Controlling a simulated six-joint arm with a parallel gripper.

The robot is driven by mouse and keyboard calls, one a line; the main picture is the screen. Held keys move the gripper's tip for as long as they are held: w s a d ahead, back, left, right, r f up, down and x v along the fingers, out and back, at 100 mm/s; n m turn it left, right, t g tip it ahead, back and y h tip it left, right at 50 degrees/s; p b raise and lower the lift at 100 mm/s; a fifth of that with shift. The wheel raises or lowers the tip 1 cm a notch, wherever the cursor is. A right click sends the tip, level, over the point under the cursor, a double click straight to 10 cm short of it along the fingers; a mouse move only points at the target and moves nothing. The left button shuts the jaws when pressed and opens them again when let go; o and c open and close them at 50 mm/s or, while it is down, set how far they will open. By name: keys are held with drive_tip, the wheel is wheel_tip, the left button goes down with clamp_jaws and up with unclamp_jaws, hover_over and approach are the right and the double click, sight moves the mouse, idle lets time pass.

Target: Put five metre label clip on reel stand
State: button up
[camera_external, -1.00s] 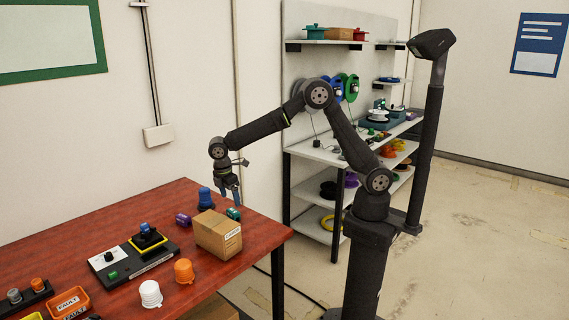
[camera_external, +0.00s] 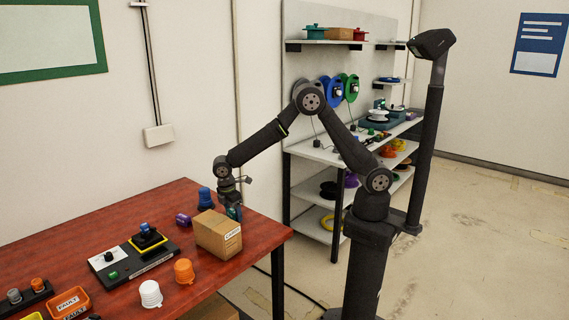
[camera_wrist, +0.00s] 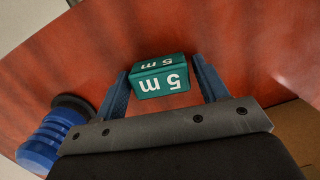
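The five metre label clip (camera_wrist: 160,78) is a teal block with white "5 m" on two faces. In the wrist view it lies on the red table between the two blue fingers of my gripper (camera_wrist: 160,68), which are open with a small gap on each side. In the external view my gripper (camera_external: 232,208) is low at the table's back right, behind the cardboard box, and largely covers the clip. Reels stand on the shelving unit (camera_external: 318,152) to the right; I cannot tell which holder there is the reel stand.
The cardboard box (camera_external: 218,234) stands close in front of my gripper. A blue ribbed object (camera_external: 205,198) and a purple one (camera_external: 183,219) are to its left. Orange (camera_external: 184,271) and white (camera_external: 150,294) ribbed objects stand nearer the front. The table's right edge is close.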

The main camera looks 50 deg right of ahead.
drive_tip(key=c, duration=0.7)
drive_tip(key=shift+r, duration=0.45)
drive_tip(key=r, duration=0.4)
drive_tip(key=shift+w+d, duration=0.1)
drive_tip(key=shift+d, duration=0.3)
drive_tip(key=w+d+r, duration=0.2)
drive_tip(key=d+r, duration=0.4)
drive_tip(key=d, duration=0.5)
drive_tip(key=w+d+f+m, duration=0.1)
drive_tip(key=d+f+m, duration=0.4)
drive_tip(key=d, duration=0.4)
drive_tip(key=w+d+f+m+g+y, duration=0.1)
drive_tip(key=w+d+f+m, duration=0.1)
drive_tip(key=d+f+m, duration=0.4)
drive_tip(key=w+d+f+m, duration=0.2)
drive_tip(key=d+f+m, duration=0.3)
drive_tip(key=d, duration=0.8)
drive_tip(key=shift+w+d+f+g+y, duration=0.1)
drive_tip(key=shift+f+g+y, duration=0.1)
drive_tip(key=shift+f, duration=0.65)
drive_tip(key=shift+w+d+f+g+y, duration=0.1)
drive_tip(key=shift+f+y, duration=0.1)
drive_tip(key=shift+f, duration=0.6)
